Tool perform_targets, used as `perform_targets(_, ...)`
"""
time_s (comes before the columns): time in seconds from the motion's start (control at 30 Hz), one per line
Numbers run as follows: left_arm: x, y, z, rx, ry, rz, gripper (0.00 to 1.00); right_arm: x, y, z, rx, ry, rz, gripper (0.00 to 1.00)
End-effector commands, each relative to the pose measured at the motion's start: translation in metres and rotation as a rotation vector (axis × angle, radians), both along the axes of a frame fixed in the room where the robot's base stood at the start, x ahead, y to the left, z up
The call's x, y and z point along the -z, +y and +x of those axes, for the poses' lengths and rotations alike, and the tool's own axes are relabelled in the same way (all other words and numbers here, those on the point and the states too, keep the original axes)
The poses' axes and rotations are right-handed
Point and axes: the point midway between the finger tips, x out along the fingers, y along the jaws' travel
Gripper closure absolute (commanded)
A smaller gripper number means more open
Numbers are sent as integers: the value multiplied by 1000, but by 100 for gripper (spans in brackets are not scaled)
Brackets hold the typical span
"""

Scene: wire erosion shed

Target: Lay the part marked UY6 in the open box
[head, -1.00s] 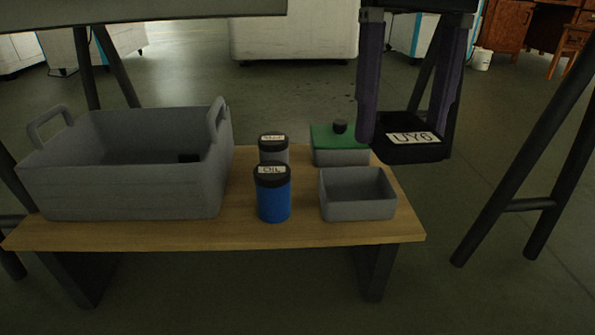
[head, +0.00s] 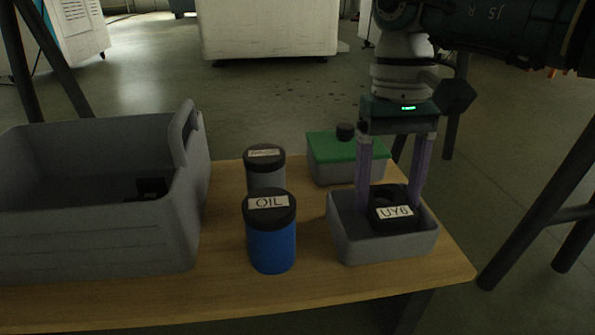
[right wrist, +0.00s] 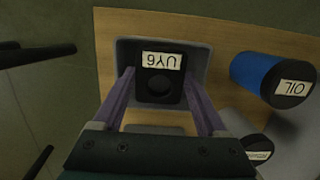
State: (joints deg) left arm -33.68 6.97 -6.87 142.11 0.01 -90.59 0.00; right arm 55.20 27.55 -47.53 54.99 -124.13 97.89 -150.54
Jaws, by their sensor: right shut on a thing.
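The part marked UY6 (head: 397,220) is a dark block with a white label and a round hole. My right gripper (head: 392,203) is shut on it, one purple finger at each side. The part is inside the outline of the open grey box (head: 385,251), at or just below its rim; I cannot tell whether it touches the floor of the box. In the right wrist view the part (right wrist: 160,62) shows between the fingers (right wrist: 158,88), over the open box (right wrist: 197,67). My left gripper is in neither view.
A grey box with a green lid (head: 346,147) stands behind the open box. A blue OIL jar (head: 271,247) and a grey jar (head: 265,177) stand to its left. A large grey tote (head: 95,240) holding a dark object (head: 152,188) fills the table's left side.

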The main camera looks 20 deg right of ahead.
Motion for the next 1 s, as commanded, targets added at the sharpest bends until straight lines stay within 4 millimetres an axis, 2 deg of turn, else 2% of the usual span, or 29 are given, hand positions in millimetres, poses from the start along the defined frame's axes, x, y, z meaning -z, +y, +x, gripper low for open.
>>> perform_targets(0.03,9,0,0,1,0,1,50,10,0,1,1,-3,2,100)
perform_targets(0.17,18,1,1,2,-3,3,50,21,0,1,1,-2,1,100)
perform_targets(0.33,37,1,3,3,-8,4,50,46,1,1,0,-3,2,100)
perform_targets(0.7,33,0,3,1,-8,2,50,45,0,1,1,-3,1,100)
perform_targets(0.73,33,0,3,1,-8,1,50,47,0,0,1,-2,0,24)
perform_targets(0.93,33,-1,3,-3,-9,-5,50,46,0,1,0,-2,0,2)
perform_targets(1.0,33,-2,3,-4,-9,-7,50,46,0,1,0,-2,0,0)
